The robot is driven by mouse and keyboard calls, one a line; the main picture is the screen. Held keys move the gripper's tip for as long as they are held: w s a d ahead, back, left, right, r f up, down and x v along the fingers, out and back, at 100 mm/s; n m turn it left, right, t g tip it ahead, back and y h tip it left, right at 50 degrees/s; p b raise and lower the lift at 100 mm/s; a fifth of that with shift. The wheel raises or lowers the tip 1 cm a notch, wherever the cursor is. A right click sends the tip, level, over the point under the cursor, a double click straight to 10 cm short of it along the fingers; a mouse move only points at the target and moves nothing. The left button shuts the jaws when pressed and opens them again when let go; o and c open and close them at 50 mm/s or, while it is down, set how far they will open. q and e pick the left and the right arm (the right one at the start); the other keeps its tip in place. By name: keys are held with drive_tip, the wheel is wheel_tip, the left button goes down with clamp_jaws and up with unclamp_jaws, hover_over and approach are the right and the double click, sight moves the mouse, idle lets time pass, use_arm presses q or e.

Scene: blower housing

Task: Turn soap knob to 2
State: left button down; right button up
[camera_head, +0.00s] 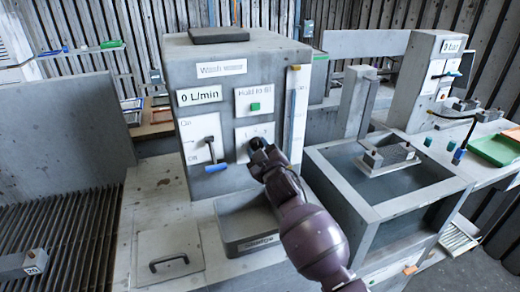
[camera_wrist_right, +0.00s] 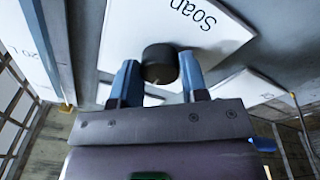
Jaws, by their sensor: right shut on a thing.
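The soap knob (camera_wrist_right: 160,63) is a dark round knob on a white plate marked "Soap" (camera_wrist_right: 205,28) in the right wrist view. My right gripper (camera_wrist_right: 160,82) has its two blue fingers on either side of the knob and is shut on it. In the head view, my right gripper (camera_head: 258,148) reaches the white plate (camera_head: 255,130) on the front of the grey washing cabinet (camera_head: 245,75). The gripper covers the knob there, and its setting cannot be read. My left gripper is not in view.
Left of the soap plate is an On/Off panel with a blue-handled lever (camera_head: 215,167). Above is a "Hold to fill" plate with a green button (camera_head: 255,106). A grey tray (camera_head: 235,240) sits below, and a water tank (camera_head: 400,200) stands to the right.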

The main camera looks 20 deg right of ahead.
drive_tip(key=shift+m, duration=0.4)
drive_tip(key=o, duration=0.9)
drive_tip(key=s, duration=0.7)
drive_tip(key=s+f, duration=0.1)
drive_tip(key=s, duration=0.2)
drive_tip(key=shift+s+d+f, duration=0.1)
drive_tip(key=shift+s+d, duration=0.1)
drive_tip(key=shift+s, duration=0.15)
